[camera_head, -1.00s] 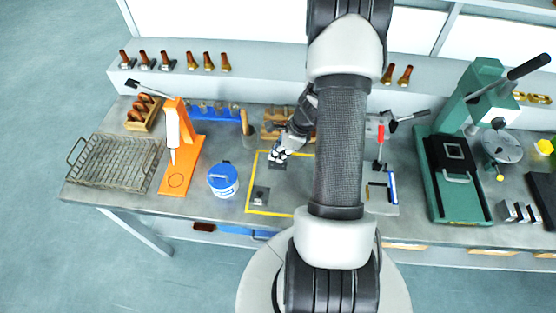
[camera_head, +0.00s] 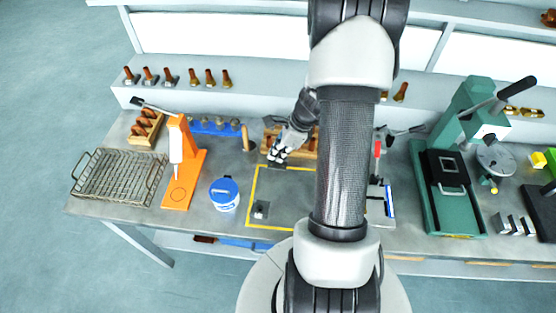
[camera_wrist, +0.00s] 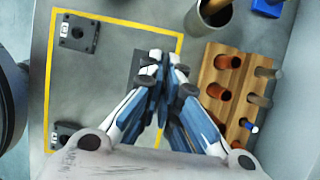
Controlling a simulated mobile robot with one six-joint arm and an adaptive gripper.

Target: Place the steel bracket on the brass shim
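My gripper (camera_wrist: 163,58) points down over the upper edge of a yellow-outlined square; it also shows in the head view (camera_head: 275,158). Its fingertips are close together, and I see nothing clearly held between them. A plain dark square plate (camera_wrist: 140,64) lies flat under the fingers, partly hidden by them. Two dark square pieces with round centres and white labels lie in the outlined area: one in the wrist view's upper left (camera_wrist: 78,32), one lower left (camera_wrist: 62,134). I cannot tell which piece is the steel bracket, and no brass-coloured shim is recognisable.
A wooden rack (camera_wrist: 216,84) of upright handles stands close beside my gripper, with a grey cup (camera_wrist: 210,14) nearby. A blue-lidded tub (camera_head: 224,194), orange stand (camera_head: 184,190) and wire basket (camera_head: 120,176) are left. A green press (camera_head: 450,195) is right.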

